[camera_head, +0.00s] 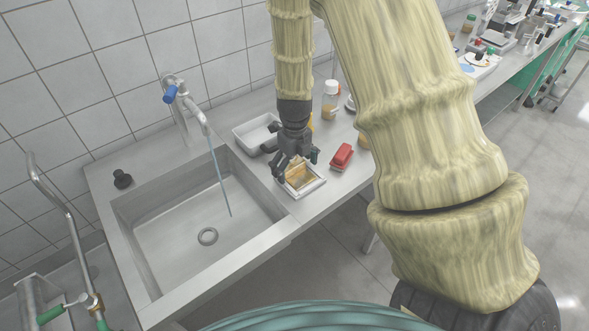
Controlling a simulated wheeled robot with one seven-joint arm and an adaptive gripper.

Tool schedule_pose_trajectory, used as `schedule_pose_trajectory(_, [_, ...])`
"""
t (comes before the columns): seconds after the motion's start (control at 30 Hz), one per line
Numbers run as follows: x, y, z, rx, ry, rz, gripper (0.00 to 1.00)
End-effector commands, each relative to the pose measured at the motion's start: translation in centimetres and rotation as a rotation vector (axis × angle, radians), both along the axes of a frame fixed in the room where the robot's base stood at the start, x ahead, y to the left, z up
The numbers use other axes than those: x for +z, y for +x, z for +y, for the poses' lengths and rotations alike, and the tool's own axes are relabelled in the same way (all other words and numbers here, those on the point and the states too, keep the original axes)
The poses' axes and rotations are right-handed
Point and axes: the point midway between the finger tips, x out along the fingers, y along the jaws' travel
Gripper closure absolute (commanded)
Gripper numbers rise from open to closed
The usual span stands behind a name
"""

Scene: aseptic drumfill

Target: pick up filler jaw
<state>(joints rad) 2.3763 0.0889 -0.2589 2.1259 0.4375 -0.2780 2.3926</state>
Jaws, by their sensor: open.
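My gripper (293,166) is dark grey and points down over the counter at the right of the sink. It is open. Below its fingers is a small white tray (318,189) with a tan-brown inside. The fingers overlap the tray's far-left part in this view, and I cannot tell whether they touch anything. I cannot make out for certain which thing is the filler jaw; a small dark green piece (315,156) shows beside the fingers, partly hidden.
A sink (170,240) with a blue-handled tap (172,94) lies left. A red block-like thing (341,155) is right of the tray. A white basin (247,131) and a white-capped bottle (330,100) stand behind. My arm hides part of the counter.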

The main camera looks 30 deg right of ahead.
Motion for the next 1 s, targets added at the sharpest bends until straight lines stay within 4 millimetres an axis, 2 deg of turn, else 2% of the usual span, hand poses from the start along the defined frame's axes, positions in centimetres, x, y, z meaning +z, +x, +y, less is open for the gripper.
schedule_pose_trajectory(0.13, [0.0,0.0,0.0,0.000,0.000,0.000,0.04])
schedule_pose_trajectory(0.4, [0.0,0.0,0.0,0.000,0.000,0.000,0.53])
schedule_pose_trajectory(0.47, [0.0,0.0,0.0,0.000,0.000,0.000,0.61])
schedule_pose_trajectory(0.77, [0.2,0.1,0.0,0.000,-0.001,-0.001,0.61])
schedule_pose_trajectory(1.0, [1.9,0.1,0.0,0.001,-0.002,-0.003,0.61])
